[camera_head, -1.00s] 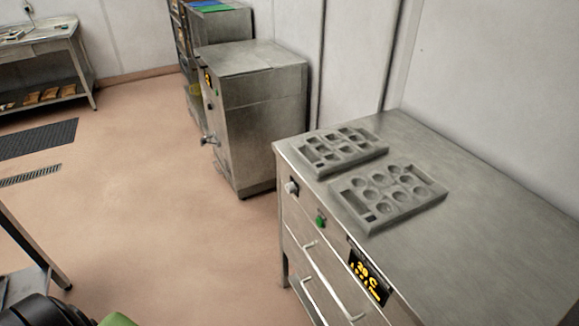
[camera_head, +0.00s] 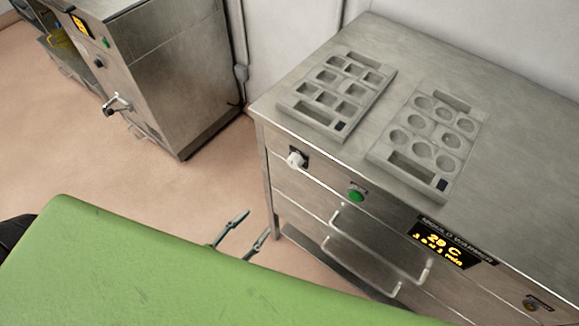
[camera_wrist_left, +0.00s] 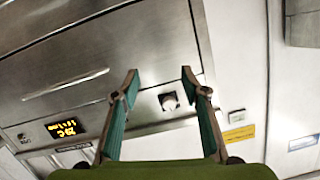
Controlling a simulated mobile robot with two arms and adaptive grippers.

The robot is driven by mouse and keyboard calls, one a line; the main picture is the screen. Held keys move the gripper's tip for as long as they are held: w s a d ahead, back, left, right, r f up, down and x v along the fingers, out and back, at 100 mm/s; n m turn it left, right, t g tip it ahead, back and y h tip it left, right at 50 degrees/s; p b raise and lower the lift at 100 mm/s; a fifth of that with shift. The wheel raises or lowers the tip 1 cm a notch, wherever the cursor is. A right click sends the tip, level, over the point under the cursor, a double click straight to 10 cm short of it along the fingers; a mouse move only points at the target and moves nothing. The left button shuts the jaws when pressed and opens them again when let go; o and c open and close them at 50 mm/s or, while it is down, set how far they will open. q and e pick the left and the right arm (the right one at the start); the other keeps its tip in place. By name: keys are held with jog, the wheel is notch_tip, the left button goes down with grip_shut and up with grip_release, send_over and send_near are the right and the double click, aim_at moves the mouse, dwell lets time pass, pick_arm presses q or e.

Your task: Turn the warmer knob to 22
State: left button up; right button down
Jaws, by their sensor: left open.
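The mould warmer (camera_head: 345,215) is a steel cabinet at the right. Its pale warmer knob (camera_head: 296,159) sits near the left end of the front panel. A black display (camera_head: 443,243) on the panel shows yellow digits ending in C; the first is 2, the second is hard to read. My left gripper (camera_head: 257,221) is open and empty, lower left of the knob and apart from it. In the left wrist view the knob (camera_wrist_left: 168,101) appears between the two open fingers (camera_wrist_left: 161,74), beyond them. My right gripper is not in view.
A green button (camera_head: 357,192) is right of the knob, with drawer handles (camera_head: 380,245) below. Two grey moulds (camera_head: 337,95) (camera_head: 425,135) lie on the warmer top. Another steel machine (camera_head: 165,75) with a tap stands at the back left. Floor between the machines is clear.

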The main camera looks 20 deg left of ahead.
aim_at(292, 164)
pick_arm(q)
notch_tip(292, 164, up, 11)
jog(key=d+t, duration=0.2)
jog(key=shift+h, duration=0.3)
jog(key=x, duration=0.4)
jog(key=p+x, duration=0.1)
jog(key=x, duration=0.8)
jog(key=shift+w+r+p, duration=0.3)
jog(key=shift+w+r, duration=0.1)
jog(key=shift+w, duration=0.05)
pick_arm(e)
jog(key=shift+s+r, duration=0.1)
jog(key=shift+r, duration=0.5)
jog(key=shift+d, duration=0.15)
pick_arm(q)
jog(key=c, duration=1.1)
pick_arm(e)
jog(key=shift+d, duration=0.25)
